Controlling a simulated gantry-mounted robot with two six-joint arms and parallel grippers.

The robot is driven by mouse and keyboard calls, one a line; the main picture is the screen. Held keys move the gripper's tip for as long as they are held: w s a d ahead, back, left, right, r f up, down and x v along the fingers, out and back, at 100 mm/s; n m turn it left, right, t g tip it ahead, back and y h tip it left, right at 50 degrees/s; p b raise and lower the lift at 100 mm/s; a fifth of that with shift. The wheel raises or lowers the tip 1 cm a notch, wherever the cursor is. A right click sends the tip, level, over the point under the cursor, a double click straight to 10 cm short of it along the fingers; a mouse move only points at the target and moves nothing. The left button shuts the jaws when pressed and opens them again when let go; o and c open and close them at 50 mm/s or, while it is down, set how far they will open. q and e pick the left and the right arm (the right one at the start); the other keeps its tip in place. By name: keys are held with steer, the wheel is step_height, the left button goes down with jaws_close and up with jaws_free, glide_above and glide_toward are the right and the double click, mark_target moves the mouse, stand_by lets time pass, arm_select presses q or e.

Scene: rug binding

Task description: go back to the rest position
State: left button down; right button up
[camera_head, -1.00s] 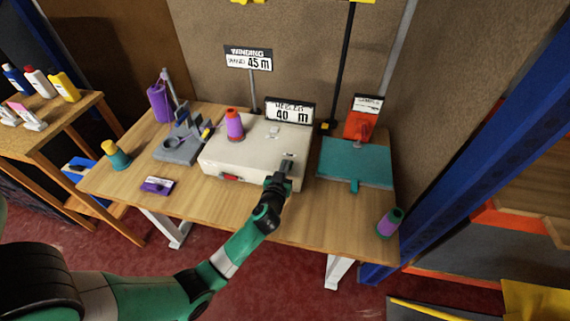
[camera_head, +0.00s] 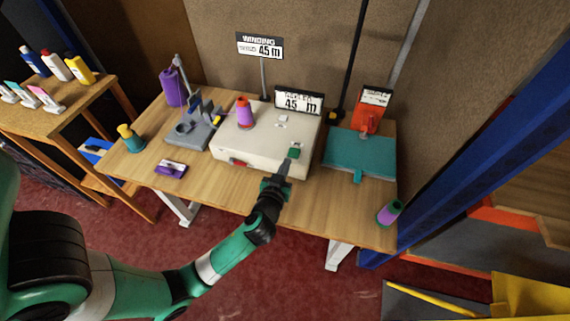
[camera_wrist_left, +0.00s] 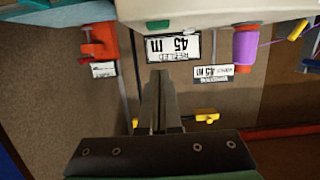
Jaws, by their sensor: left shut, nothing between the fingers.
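My left gripper (camera_head: 284,170) is shut and empty. In the head view its fingertips are close to the front right of the cream machine box (camera_head: 232,141), just below a green button (camera_head: 293,153) on it. In the left wrist view the shut fingers (camera_wrist_left: 160,76) point toward the display reading 45 m (camera_wrist_left: 173,46), with the box's edge (camera_wrist_left: 200,14) above. A purple and red spool (camera_head: 245,113) stands on the box. My right gripper is not in view.
The wooden table (camera_head: 225,190) also holds a teal mat (camera_head: 360,150), a grey winder stand (camera_head: 190,135), a purple label holder (camera_head: 171,170) and a purple-green spool (camera_head: 389,212) at the right edge. A blue post (camera_head: 480,130) stands right. The table's front strip is mostly clear.

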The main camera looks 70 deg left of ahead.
arm_select(q)
steer(key=shift+s+d+r, duration=0.1)
steer(key=shift+s+d, duration=0.15)
stand_by(0.4)
